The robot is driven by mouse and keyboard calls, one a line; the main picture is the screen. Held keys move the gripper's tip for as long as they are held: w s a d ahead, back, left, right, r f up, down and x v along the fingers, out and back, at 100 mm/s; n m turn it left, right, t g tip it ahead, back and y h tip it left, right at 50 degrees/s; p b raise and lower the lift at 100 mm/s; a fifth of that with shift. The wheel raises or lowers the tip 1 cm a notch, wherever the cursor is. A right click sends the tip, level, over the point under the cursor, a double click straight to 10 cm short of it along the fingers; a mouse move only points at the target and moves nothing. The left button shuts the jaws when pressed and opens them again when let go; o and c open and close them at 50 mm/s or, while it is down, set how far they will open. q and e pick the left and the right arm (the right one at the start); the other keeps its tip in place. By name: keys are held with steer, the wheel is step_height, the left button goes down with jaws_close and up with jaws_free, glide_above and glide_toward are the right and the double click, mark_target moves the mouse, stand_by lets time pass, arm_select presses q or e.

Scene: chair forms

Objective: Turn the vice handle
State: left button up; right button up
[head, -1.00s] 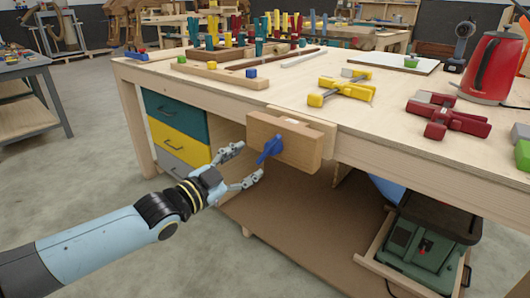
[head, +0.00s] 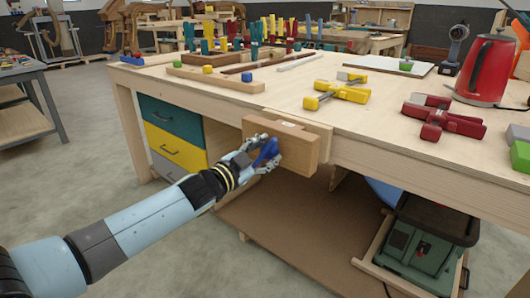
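The wooden vice (head: 297,150) is fixed to the front edge of the workbench. Its blue handle (head: 266,152) sticks out from the front face of the jaw and is partly hidden by my gripper. My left gripper (head: 258,158) is at the handle, with one finger above and behind it and the other below. The fingers are around the handle, but whether they press on it is too small to tell. My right gripper is not in view.
The workbench top (head: 230,108) holds yellow clamps (head: 338,94), red clamps (head: 443,118), a red kettle (head: 487,70) and a tool rack. Teal, yellow and grey drawers (head: 175,148) are left of the vice. A green machine (head: 420,248) sits on the low shelf.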

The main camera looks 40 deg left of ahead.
arm_select(q)
steer(key=c, duration=0.7)
steer(key=m+b, duration=0.1)
steer(key=m, duration=0.1)
steer(key=shift+f+m, duration=0.15)
steer(key=shift+m, duration=0.15)
steer(key=shift+c, duration=0.2)
steer(key=shift+m, duration=0.3)
steer(key=o, duration=1.1)
steer(key=s, duration=1.2)
steer(key=shift+a, duration=0.4)
